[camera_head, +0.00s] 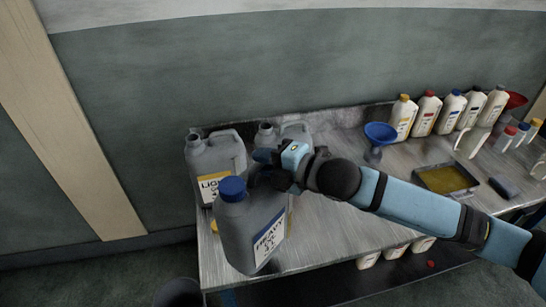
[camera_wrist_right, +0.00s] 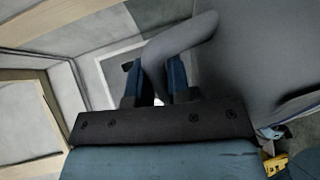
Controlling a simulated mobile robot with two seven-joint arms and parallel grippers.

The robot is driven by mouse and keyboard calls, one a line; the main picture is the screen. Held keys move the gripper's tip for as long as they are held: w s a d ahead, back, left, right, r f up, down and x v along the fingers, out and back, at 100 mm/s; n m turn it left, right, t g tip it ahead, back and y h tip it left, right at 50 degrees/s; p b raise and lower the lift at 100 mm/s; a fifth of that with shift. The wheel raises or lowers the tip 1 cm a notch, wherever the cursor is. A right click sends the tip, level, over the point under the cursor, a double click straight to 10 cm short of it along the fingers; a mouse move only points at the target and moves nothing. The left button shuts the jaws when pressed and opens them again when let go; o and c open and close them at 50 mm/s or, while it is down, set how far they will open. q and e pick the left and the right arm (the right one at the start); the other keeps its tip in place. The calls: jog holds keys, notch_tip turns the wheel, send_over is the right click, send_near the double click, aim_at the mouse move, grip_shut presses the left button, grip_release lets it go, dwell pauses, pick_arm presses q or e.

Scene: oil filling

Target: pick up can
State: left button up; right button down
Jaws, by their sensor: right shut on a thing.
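A grey can with a blue cap and a blue-and-white "HEAVY" label (camera_head: 240,225) is at the table's front left in the head view, tilted slightly. My right gripper (camera_head: 268,170) is shut on its handle. The can's grey body (camera_wrist_right: 255,50) fills the upper right of the right wrist view, and its handle (camera_wrist_right: 180,45) passes between the blue fingers of the right gripper (camera_wrist_right: 162,82). The can seems to be held above the table's front edge, but its exact height is hard to tell. My left gripper is not in view.
A grey "LIGHT" can (camera_head: 212,160) and another grey can (camera_head: 290,131) stand behind. A blue funnel (camera_head: 378,136), several white bottles (camera_head: 450,112) and an oil tray (camera_head: 447,180) are to the right. The table's front middle (camera_head: 340,235) is clear.

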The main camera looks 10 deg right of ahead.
jog(key=shift+w+a+f+n+g+y, duration=1.1)
jog(key=shift+w+a+f+n+g, duration=0.3)
jog(key=shift+w+a, duration=0.15)
jog(key=shift+w+a+f+g, duration=0.1)
jog(key=shift+w+f+g, duration=0.1)
jog(key=shift+f+g, duration=0.15)
jog(key=shift+s, duration=0.1)
